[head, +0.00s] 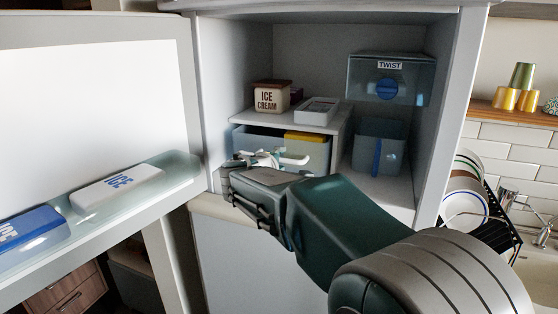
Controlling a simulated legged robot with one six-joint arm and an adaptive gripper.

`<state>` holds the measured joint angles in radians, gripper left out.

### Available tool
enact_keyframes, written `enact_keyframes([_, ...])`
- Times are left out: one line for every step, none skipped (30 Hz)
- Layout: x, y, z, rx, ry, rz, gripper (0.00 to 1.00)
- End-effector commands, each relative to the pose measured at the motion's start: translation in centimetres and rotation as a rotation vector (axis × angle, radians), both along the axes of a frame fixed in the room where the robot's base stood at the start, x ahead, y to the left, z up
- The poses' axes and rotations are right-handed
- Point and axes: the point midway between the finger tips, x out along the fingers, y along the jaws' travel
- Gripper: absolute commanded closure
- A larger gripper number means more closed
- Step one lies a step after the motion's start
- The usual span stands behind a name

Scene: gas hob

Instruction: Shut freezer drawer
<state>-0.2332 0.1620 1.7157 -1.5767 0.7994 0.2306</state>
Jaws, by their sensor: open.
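The grey-blue freezer drawer (316,149) is at the lower left inside the open freezer compartment, under a white shelf. A yellow item (305,136) shows at its top. My gripper (268,159) is in front of the drawer, with its pale fingers apart and nothing seen between them. The gripper and arm hide much of the drawer's lower front, so I cannot tell how far out it is or whether they touch.
The freezer door (95,100) stands open at the left, with ice packs (118,188) in its shelf. An ice cream tub (271,97) and white tray (317,110) sit above the drawer. At the right are a twist ice maker (388,78) and blue bin (380,147). A dish rack (470,205) stands outside.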

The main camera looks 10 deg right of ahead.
Motion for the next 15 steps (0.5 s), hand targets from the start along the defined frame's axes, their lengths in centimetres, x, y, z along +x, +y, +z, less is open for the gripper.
enact_keyframes([0.02, 0.04, 0.01, 0.0, 0.0, 0.0, 0.49])
enact_keyframes([0.02, 0.07, 0.02, -0.001, -0.001, 0.0, 0.49])
enact_keyframes([0.02, 0.13, 0.0, -0.001, 0.0, 0.0, 0.49])
enact_keyframes([0.03, 0.14, -0.01, -0.001, 0.0, 0.0, 0.49])
enact_keyframes([0.03, 0.14, -0.01, -0.001, 0.0, 0.0, 0.49])
enact_keyframes([0.03, 0.14, -0.01, -0.001, 0.0, 0.0, 0.62])
enact_keyframes([0.02, 0.14, -0.01, -0.001, 0.0, 0.0, 0.76])
enact_keyframes([0.02, 0.14, -0.01, -0.001, 0.0, 0.0, 0.89])
enact_keyframes([0.02, 0.14, -0.01, -0.001, 0.0, 0.0, 1.0])
enact_keyframes([0.02, 0.14, -0.02, -0.001, 0.001, 0.0, 1.0])
enact_keyframes([0.02, 0.15, -0.03, -0.001, 0.001, 0.0, 1.0])
enact_keyframes([0.01, 0.15, -0.05, -0.001, 0.001, 0.0, 1.0])
enact_keyframes([0.01, 0.15, -0.05, -0.001, 0.0, 0.001, 1.0])
enact_keyframes([0.01, 0.15, -0.07, -0.001, 0.0, 0.001, 1.0])
enact_keyframes([0.02, 0.15, -0.08, -0.001, 0.002, 0.001, 1.0])
